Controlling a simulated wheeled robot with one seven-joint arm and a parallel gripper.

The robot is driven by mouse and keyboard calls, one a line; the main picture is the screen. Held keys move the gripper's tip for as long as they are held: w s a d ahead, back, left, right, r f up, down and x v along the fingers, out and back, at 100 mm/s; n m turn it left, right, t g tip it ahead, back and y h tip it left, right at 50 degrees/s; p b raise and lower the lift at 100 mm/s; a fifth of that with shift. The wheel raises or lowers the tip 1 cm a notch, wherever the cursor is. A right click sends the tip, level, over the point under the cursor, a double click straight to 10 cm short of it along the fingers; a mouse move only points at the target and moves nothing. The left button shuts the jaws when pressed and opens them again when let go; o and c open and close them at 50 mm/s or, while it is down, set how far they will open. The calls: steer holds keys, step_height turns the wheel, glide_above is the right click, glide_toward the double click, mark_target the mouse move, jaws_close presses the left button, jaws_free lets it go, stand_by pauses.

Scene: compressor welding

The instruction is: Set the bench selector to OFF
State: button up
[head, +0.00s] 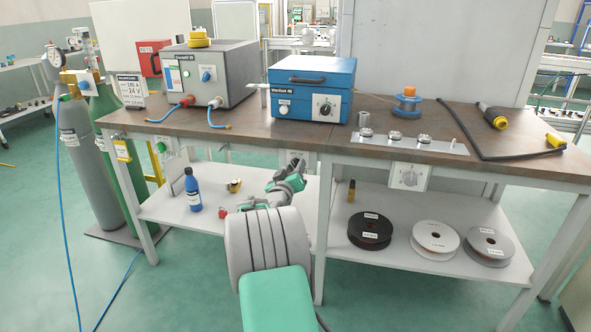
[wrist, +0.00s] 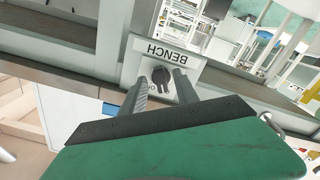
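The bench selector is a black knob (wrist: 161,82) on a pale plate (wrist: 187,68) marked BENCH, which appears upside down in the wrist view. My gripper (wrist: 162,76) is open, with one finger on each side of the knob. I cannot tell whether the fingers touch it. The knob's exact setting is too small to read, and some plate markings are hidden by the fingers. In the head view, the plate (head: 299,155) shows under the bench's front edge, partly hidden behind my gripper (head: 296,164).
Another selector plate (head: 409,177) hangs farther right under the workbench (head: 400,150). A blue box (head: 311,90) and a grey box (head: 211,76) stand on top. The lower shelf (head: 165,207) holds a blue bottle (head: 193,190) and several spools. Gas cylinders (head: 75,140) stand at left.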

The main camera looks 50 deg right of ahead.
steer(key=p+v, duration=0.1)
steer(key=v, duration=0.6)
steer(key=shift+s+a, duration=0.2)
steer(key=shift+a, duration=0.2)
